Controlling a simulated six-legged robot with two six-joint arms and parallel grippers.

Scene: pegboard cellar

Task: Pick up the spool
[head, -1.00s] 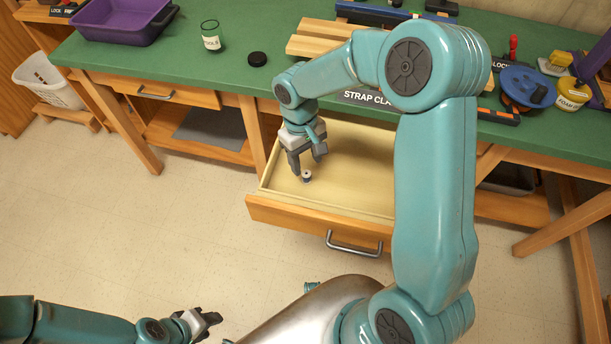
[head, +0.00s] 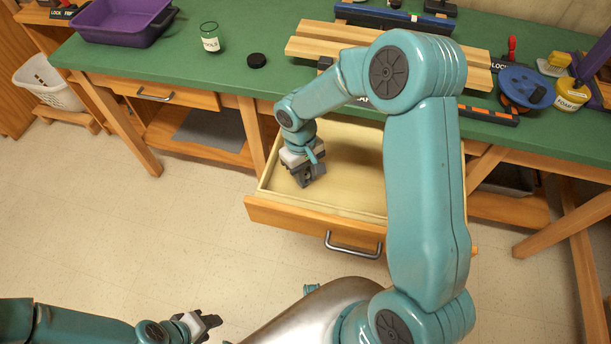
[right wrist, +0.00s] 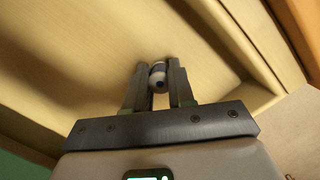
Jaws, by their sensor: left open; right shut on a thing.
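The spool (right wrist: 158,77) is small, with pale ends and a dark middle. In the right wrist view it sits between the two fingertips of my right gripper (right wrist: 158,80), which is shut on it. In the head view my right gripper (head: 308,178) is down inside the open drawer (head: 350,185), near its left front corner, and hides the spool. I cannot tell whether the spool touches the drawer floor. My left gripper (head: 207,320) is open and empty, low over the floor at the bottom left.
The drawer's front panel (head: 310,226) and side walls surround my right gripper. The drawer's interior right of my gripper looks clear.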

